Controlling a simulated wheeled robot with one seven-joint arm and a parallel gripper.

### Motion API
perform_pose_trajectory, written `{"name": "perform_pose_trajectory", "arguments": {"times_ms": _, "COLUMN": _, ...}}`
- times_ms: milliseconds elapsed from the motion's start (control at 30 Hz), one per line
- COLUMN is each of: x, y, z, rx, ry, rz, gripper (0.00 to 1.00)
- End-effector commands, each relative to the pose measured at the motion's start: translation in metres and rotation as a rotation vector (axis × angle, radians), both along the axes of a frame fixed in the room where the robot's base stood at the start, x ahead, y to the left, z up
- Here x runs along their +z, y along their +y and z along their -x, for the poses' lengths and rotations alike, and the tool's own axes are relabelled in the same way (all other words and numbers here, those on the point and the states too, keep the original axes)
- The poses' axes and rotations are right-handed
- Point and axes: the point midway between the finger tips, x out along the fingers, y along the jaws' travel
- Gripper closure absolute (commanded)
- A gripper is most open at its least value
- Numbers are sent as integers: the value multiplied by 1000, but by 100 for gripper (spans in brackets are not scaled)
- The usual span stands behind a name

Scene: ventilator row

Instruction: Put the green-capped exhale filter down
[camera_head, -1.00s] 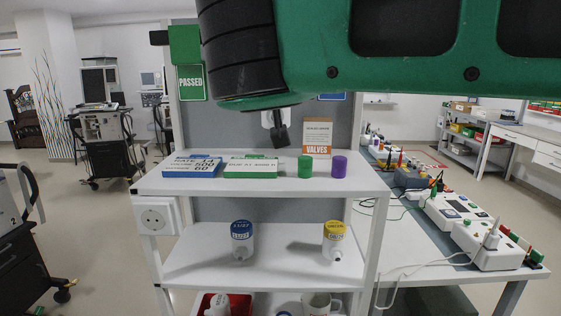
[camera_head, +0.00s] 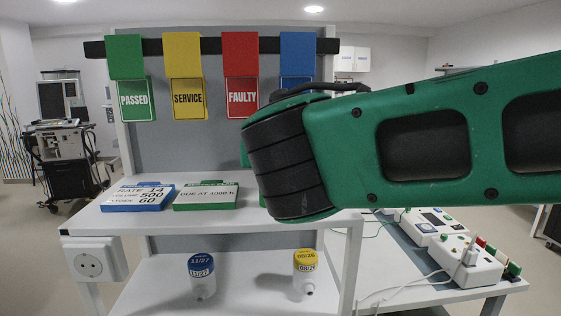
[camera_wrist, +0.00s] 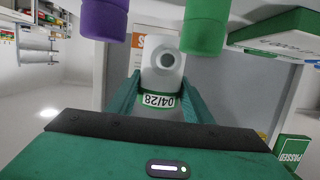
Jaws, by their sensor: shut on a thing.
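In the wrist view, my gripper (camera_wrist: 157,98) is shut on the green-capped exhale filter (camera_wrist: 163,68). The filter has a white body with a round port, and its green band reads 04/28. In the head view, my arm's black and green links hide the filter and the fingers. The white top shelf (camera_head: 100,222) shows left of my arm. A blue-capped filter (camera_head: 202,275) and a yellow-capped filter (camera_head: 306,273) stand on the lower shelf (camera_head: 250,285), with a gap between them.
Blue (camera_head: 138,196) and green (camera_head: 206,196) blocks lie on the top shelf. Purple (camera_wrist: 104,18) and green (camera_wrist: 205,25) cylinders are close to the held filter in the wrist view. PASSED, SERVICE and FAULTY cards hang behind. A cluttered bench (camera_head: 400,285) stands right.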

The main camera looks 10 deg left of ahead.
Motion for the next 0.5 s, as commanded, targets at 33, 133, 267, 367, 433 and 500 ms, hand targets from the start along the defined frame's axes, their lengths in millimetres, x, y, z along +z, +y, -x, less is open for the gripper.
{"name": "perform_pose_trajectory", "arguments": {"times_ms": 33, "x": -9, "y": 2, "z": 1, "rx": 3, "ry": 2, "rz": 3, "gripper": 76}}
{"name": "perform_pose_trajectory", "arguments": {"times_ms": 133, "x": -19, "y": 5, "z": 2, "rx": 7, "ry": 1, "rz": 2, "gripper": 76}}
{"name": "perform_pose_trajectory", "arguments": {"times_ms": 267, "x": -20, "y": 5, "z": 2, "rx": 7, "ry": 0, "rz": -1, "gripper": 76}}
{"name": "perform_pose_trajectory", "arguments": {"times_ms": 367, "x": -20, "y": 5, "z": 3, "rx": 7, "ry": 0, "rz": -1, "gripper": 76}}
{"name": "perform_pose_trajectory", "arguments": {"times_ms": 433, "x": -21, "y": 6, "z": 3, "rx": 7, "ry": 0, "rz": 0, "gripper": 76}}
{"name": "perform_pose_trajectory", "arguments": {"times_ms": 500, "x": -22, "y": 6, "z": 3, "rx": 7, "ry": 0, "rz": 0, "gripper": 76}}
